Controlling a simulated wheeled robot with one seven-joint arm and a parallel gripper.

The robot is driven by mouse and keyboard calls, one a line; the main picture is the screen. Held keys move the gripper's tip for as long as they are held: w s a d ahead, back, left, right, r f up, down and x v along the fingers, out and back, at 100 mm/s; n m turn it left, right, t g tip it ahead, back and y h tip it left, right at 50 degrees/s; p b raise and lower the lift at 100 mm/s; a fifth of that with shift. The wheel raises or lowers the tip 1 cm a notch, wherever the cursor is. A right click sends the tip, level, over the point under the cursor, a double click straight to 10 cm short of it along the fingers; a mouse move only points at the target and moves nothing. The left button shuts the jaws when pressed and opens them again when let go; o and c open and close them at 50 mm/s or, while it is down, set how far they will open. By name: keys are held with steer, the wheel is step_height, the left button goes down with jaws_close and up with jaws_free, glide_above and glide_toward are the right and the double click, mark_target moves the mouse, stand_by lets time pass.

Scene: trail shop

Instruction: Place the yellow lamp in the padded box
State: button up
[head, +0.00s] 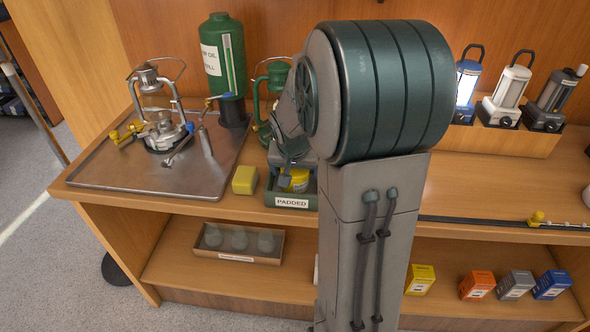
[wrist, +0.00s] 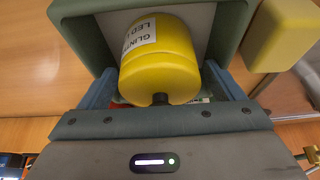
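The yellow lamp (wrist: 160,65) has a white label and a black knob, and it fills the middle of the wrist view. It is inside the walls of the padded box (wrist: 88,45), a green box with a pale lining. My gripper (wrist: 161,75) has one blue finger close against each side of the lamp and looks shut on it. In the head view the padded box (head: 291,202) stands at the counter's front edge, with a bit of the yellow lamp (head: 298,181) showing inside. My arm covers much of it. Whether the lamp touches the box floor is hidden.
A yellow block (head: 245,180) stands just left of the box. A green bottle (head: 222,60) and green lantern (head: 275,90) stand behind. Several lamps stand in a wooden rack (head: 535,143) at right.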

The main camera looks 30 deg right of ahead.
steer(key=shift+r, duration=0.15)
steer(key=shift+r, duration=0.2)
steer(key=v, duration=1)
steer(key=s+a+f+n+g+y, duration=0.1)
steer(key=s+a+n, duration=0.5)
steer(key=s+a, duration=0.6)
steer(key=s+f+y, duration=0.1)
steer(key=s, duration=0.3)
steer(key=shift+f+n+y, duration=0.3)
steer(key=shift+f+n, duration=0.1)
